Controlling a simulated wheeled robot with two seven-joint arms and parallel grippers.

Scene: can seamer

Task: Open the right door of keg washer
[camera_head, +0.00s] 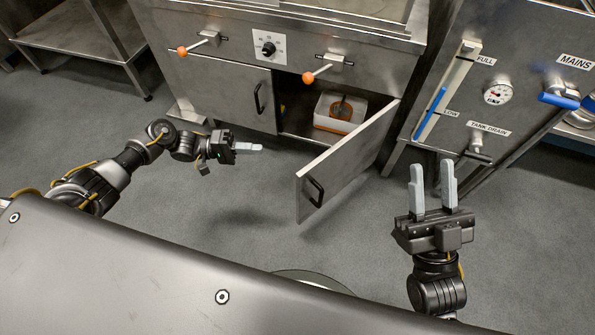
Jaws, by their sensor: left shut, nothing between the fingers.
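The keg washer (330,22) is a steel cabinet at the top middle. Its right door (350,160) stands swung open toward me, with a black handle (316,191) near its free edge. Its left door (222,92) is closed and has a black handle (259,98). My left gripper (262,147) is shut and empty, in front of the cabinet, left of the open door and apart from it. My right gripper (432,170) is open and empty, right of the open door, its fingers pointing toward the steel tank unit.
A white and orange box (340,112) sits inside the open compartment. Two orange-knobbed levers (309,77) and a black dial (268,48) are above the doors. A tank unit (510,60) with gauge and blue handles stands right. A steel shelf (75,35) is left. The grey floor (225,215) is clear.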

